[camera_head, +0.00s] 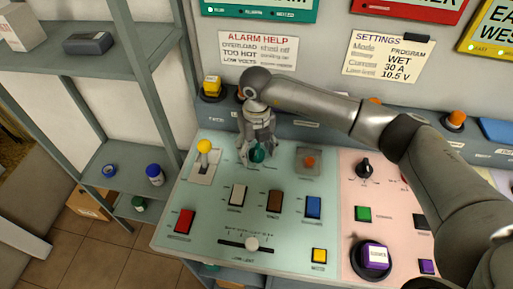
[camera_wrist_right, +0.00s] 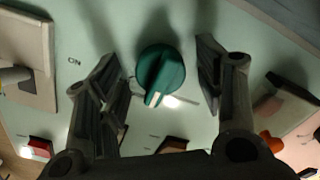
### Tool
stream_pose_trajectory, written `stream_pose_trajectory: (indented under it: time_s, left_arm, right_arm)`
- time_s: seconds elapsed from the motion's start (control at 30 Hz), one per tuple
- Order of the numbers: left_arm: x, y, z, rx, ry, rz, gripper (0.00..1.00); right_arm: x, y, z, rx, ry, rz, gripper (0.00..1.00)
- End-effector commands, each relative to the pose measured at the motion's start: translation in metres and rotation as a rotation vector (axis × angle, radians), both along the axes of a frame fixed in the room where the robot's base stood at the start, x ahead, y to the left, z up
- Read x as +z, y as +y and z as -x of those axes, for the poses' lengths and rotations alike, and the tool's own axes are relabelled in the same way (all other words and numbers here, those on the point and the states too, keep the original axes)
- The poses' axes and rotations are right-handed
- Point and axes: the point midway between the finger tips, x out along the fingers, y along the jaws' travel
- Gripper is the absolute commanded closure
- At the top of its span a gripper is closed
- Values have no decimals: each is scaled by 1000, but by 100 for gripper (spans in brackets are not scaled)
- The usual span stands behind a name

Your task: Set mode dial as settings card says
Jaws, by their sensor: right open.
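A round green dial (camera_wrist_right: 160,76) with a raised grip bar sits on the pale green panel. In the right wrist view, the bar's white mark points down and slightly left. The dial (camera_head: 258,155) is partly hidden by my right gripper (camera_head: 257,150) in the head view. My right gripper is open, with one finger on each side of the dial and gaps visible in the wrist view (camera_wrist_right: 157,62). The settings card (camera_head: 389,57) on the wall reads PROGRAM, WET, 30 A and 10.5 V. My left gripper is not in view.
A yellow-knobbed lever (camera_head: 204,147) stands left of the dial, and an orange-lit switch (camera_head: 309,161) right of it. Rocker switches and a slider (camera_head: 251,244) lie nearer. A black dial (camera_head: 364,167) is on the pink panel. Shelves (camera_head: 120,160) stand at left.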

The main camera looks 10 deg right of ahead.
Motion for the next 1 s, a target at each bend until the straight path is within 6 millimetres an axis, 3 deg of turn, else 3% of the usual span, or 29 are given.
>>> stream_pose_trajectory:
  time_s: [0.07,0.43,0.73,1.0]
  left_arm:
    - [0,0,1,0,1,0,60]
    - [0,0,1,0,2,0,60]
    - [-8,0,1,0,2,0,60]
    - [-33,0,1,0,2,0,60]
  right_arm:
    - [0,0,0,0,0,0,38]
    - [1,0,0,0,0,0,84]
    - [-1,0,-1,42,-2,1,84]
    - [-4,0,-1,208,-3,0,84]
